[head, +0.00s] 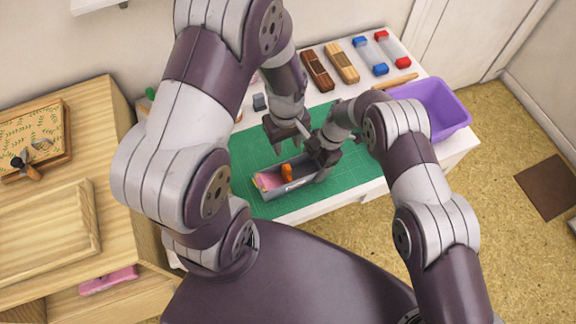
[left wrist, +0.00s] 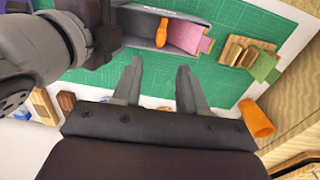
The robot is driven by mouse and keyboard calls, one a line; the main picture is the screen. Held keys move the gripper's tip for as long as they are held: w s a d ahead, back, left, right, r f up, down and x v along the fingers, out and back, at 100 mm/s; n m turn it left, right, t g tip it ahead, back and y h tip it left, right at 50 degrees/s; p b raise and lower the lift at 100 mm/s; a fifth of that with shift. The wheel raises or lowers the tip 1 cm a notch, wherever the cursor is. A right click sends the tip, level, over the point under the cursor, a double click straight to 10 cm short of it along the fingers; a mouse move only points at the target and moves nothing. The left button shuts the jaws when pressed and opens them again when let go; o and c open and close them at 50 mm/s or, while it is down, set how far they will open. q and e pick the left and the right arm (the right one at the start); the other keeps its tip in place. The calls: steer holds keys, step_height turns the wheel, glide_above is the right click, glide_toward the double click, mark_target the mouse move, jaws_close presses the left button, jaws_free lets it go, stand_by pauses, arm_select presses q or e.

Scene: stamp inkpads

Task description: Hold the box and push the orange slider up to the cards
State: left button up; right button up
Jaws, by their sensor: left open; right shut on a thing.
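The grey open box (head: 294,187) lies on the green cutting mat (head: 254,147). Pink cards (head: 267,181) are in its left end in the head view; they also show in the left wrist view (left wrist: 186,36). My right gripper (head: 322,168) is shut on the box's right end. My left gripper (head: 284,146) is open and empty, above and behind the box; its two fingers show apart in the left wrist view (left wrist: 157,70).
A purple bin (head: 432,108) stands at the table's right end. Wooden blocks (head: 317,70) and clear tubes with blue and red ends (head: 391,49) lie along the back. A wooden cabinet (head: 92,130) stands left.

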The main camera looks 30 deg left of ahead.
mark_target(286, 165)
arm_select(q)
step_height(286, 165, down, 12)
steer(key=shift+r, duration=0.2)
jaws_close()
